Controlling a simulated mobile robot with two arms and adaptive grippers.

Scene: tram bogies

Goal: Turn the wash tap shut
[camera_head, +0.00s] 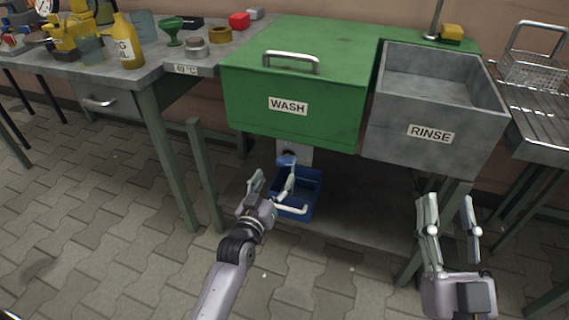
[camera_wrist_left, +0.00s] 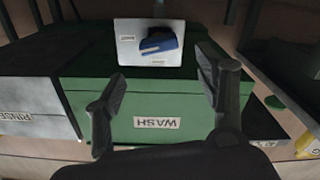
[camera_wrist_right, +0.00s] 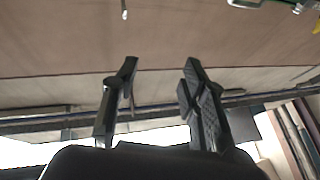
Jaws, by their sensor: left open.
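The green wash tank (camera_head: 290,85), labelled WASH, stands on a bench. Below its front edge is a pale plate (camera_head: 303,152) bearing the blue wash tap (camera_head: 287,160). The left wrist view shows the tap (camera_wrist_left: 158,44) on its plate, with a small label too blurred to read. My left gripper (camera_head: 274,183) is open and empty, just below and in front of the tap, apart from it. In its wrist view the tap lies beyond the gap between the fingers (camera_wrist_left: 160,78). My right gripper (camera_head: 447,207) is open and empty, in front of the rinse side.
A blue crate (camera_head: 316,200) with a pale handle sits on the lower shelf under the tap, close to my left gripper. The grey rinse tank (camera_head: 400,130) is right of the wash tank. Green bench legs (camera_head: 207,180) flank the shelf. The paved floor in front is clear.

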